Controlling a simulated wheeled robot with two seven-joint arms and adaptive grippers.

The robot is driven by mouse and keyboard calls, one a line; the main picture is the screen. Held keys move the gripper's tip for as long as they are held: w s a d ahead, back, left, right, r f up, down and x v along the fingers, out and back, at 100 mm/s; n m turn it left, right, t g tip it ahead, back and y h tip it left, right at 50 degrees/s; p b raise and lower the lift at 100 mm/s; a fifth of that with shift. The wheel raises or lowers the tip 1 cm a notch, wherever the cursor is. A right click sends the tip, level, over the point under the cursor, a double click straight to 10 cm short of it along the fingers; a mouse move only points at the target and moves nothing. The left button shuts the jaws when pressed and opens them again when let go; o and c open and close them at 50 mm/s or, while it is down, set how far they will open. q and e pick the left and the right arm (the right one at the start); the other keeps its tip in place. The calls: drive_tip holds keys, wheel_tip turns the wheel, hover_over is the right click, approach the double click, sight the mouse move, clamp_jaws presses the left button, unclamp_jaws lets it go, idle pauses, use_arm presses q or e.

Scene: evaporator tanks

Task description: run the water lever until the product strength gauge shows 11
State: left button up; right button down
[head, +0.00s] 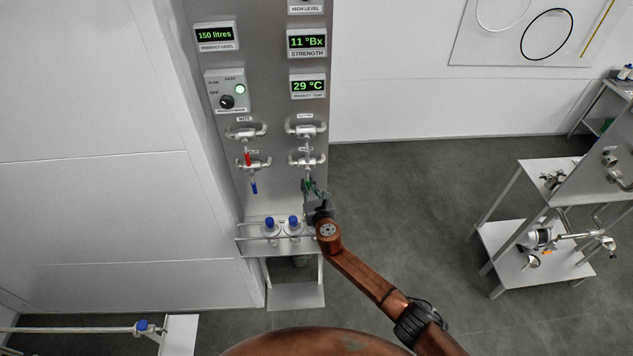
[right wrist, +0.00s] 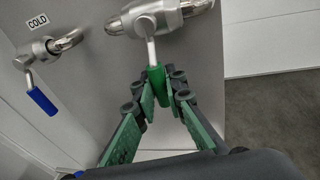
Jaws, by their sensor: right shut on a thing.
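The strength gauge (head: 307,42) on the steel panel reads 11 °Bx in green digits. My right gripper (head: 311,187) is at the panel's lower right valve. In the right wrist view its fingers (right wrist: 160,92) are shut on a green-handled lever (right wrist: 156,75), which hangs down from a steel valve (right wrist: 150,20). I take this for the water lever; its label is not readable. My left gripper is not in view.
A red-handled lever (head: 247,158) and a blue-handled lever (head: 254,187) are left of the gripper; the blue one's label reads COLD. Blue-capped bottles (head: 269,228) stand on the shelf below. Displays read 150 litres (head: 215,35) and 29 °C (head: 308,86).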

drive_tip(key=shift+r, duration=0.1)
drive_tip(key=shift+d, duration=0.1)
drive_tip(key=c, duration=2.3)
unclamp_jaws()
drive_tip(key=o, duration=0.3)
drive_tip(key=shift+o, duration=0.2)
drive_tip(key=shift+s, duration=0.1)
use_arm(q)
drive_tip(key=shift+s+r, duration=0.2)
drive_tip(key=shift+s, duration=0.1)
use_arm(e)
drive_tip(key=v, duration=1.2)
